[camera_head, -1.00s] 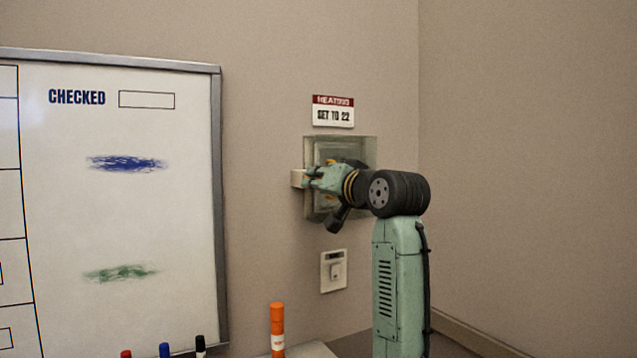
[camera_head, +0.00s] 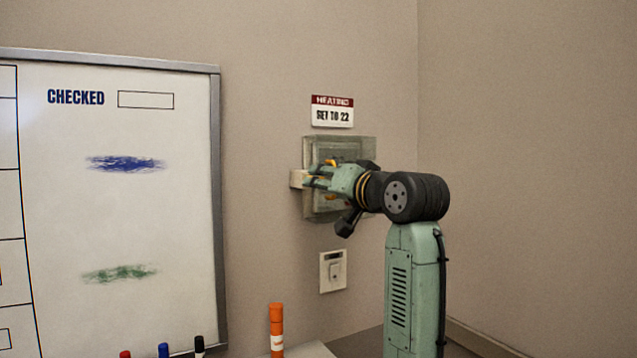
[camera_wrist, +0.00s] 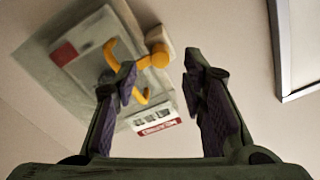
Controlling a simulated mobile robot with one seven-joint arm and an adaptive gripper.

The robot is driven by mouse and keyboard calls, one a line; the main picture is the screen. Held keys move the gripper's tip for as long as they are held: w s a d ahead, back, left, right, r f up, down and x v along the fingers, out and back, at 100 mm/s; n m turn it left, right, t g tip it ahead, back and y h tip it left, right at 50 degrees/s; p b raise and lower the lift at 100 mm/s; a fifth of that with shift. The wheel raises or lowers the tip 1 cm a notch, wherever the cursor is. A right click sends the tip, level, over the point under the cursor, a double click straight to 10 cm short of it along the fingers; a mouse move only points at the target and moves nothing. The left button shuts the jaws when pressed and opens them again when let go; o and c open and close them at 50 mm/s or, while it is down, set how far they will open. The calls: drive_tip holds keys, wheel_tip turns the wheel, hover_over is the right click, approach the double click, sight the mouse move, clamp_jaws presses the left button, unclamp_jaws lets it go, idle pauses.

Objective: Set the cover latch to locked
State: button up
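A clear cover (camera_head: 365,150) over a wall unit is mounted below the heating sign; it also shows in the wrist view (camera_wrist: 45,75). A yellow-orange latch (camera_wrist: 154,60) with curved yellow parts lies at the cover's edge beside a beige block (camera_wrist: 158,38). In the head view the beige block (camera_head: 297,179) sticks out at the cover's left side. My gripper (camera_head: 313,178) is in front of the cover's left part and hides much of it. In the wrist view my gripper (camera_wrist: 158,78) has its fingers apart with nothing held. The latch's end shows between and beyond the fingertips.
A heating sign (camera_head: 332,111) is above the cover and a wall switch (camera_head: 333,271) below. A whiteboard (camera_head: 150,220) is at left. An orange marker (camera_head: 276,330) stands below. The right wall (camera_head: 530,150) is bare.

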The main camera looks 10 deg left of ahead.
drive_tip(key=v, duration=0.8)
drive_tip(key=shift+s+d, duration=0.2)
drive_tip(key=shift+s, duration=0.05)
